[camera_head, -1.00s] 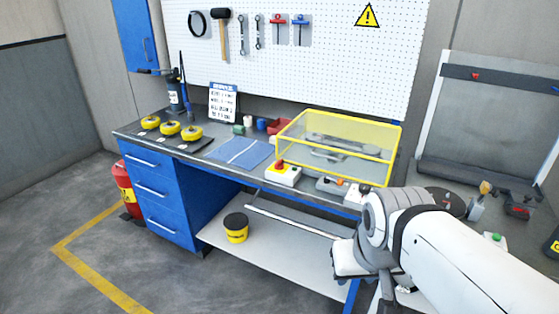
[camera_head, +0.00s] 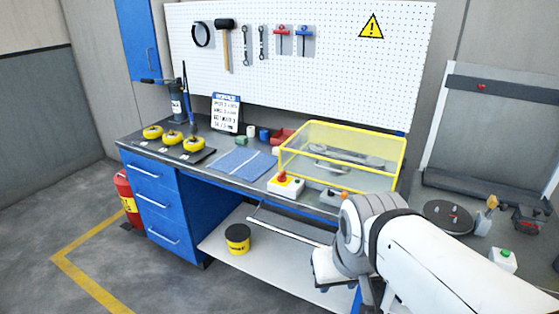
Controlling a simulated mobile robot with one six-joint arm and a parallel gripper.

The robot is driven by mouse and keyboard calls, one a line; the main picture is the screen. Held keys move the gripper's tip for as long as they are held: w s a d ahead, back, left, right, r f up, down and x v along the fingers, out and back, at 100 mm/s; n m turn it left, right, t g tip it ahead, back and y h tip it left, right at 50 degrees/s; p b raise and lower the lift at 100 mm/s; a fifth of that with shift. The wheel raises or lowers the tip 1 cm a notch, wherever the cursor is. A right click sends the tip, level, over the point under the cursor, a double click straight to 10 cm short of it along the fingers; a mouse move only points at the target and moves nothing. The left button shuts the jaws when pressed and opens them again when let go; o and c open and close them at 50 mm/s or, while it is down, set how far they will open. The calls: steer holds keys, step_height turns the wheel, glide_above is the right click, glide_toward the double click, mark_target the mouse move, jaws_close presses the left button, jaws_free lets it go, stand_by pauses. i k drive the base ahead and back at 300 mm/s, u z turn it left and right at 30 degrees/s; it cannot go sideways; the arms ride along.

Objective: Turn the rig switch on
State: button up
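No control in view is clearly labelled as the rig switch. A small grey box (camera_head: 330,196) with an orange part (camera_head: 344,195) sits at the bench's front edge, partly hidden by my arm. Left of it is a white box with a red knob on a yellow base (camera_head: 284,182). A yellow-framed clear guard (camera_head: 345,152) stands behind them over a metal fixture. On the right is a white box with a green button (camera_head: 503,259). My arm's end (camera_head: 332,268) hangs in front of the bench; its fingers cannot be made out.
The blue bench (camera_head: 215,226) holds a blue mat (camera_head: 240,163) and several yellow rolls (camera_head: 172,138). A black and yellow tub (camera_head: 237,239) stands on the lower shelf. A red extinguisher (camera_head: 126,197) is at the left. The floor at front left is clear.

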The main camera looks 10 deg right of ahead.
mark_target(282, 177)
steer(key=i, duration=0.85)
steer(key=u, duration=0.05)
